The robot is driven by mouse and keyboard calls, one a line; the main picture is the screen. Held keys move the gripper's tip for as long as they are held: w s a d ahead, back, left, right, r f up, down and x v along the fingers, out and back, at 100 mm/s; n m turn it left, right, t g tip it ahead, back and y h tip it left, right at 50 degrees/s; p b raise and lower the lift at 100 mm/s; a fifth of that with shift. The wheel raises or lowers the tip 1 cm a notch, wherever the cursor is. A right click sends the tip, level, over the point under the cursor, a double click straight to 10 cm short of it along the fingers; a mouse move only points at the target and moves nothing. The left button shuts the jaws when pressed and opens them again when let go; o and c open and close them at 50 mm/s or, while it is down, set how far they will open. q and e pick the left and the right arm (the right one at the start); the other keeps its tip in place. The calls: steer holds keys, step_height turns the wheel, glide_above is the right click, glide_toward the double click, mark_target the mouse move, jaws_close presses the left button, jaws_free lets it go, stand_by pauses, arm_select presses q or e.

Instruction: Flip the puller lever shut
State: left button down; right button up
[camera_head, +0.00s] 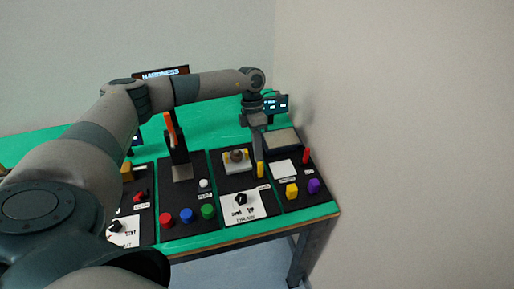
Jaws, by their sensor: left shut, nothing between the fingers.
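My left arm reaches in from the left over the green table. Its gripper (259,150) points down, shut with nothing between its fingers, just above or behind an upright yellow piece (261,170). I cannot tell whether they touch. The yellow piece stands beside a grey round part (237,157) on a pale block. An orange lever (170,128) stands up, slightly tilted, on a dark stand (181,163) to the left of the gripper. A small red upright handle (306,155) is to the right. The labels are too small to tell which is the puller lever. My right gripper is not in view.
Black panels carry red (166,220), blue (187,215) and green (207,211) buttons, and white dial plates (240,208). Yellow (292,191) and purple (313,186) pieces sit at the right. A small screen (276,105) stands behind. A wall closes the right side.

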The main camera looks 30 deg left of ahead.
mark_target(261, 163)
arm_select(q)
steer(key=shift+s+d+r+t+y, duration=0.15)
steer(key=shift+s+d+t+y, duration=0.25)
steer(key=shift+t+y, duration=0.15)
stand_by(0.7)
steer(key=shift+s+d, duration=0.3)
steer(key=shift+d, duration=0.1)
steer(key=shift+s+d+t+y+b, duration=0.35)
steer(key=shift+d+t+y+b, duration=0.15)
steer(key=shift+y, duration=0.15)
steer(key=shift+s+d+b, duration=0.55)
steer(key=shift+d+b, duration=0.05)
steer(key=shift+b, duration=0.45)
steer(key=shift+r+p, duration=0.1)
steer(key=shift+p, duration=0.2)
steer(key=shift+a, duration=0.1)
steer(key=shift+w+a, duration=0.1)
steer(key=shift+w, duration=0.05)
steer(key=shift+w+a+f+b, duration=0.35)
steer(key=shift+a+b, duration=0.05)
steer(key=shift+b, duration=0.3)
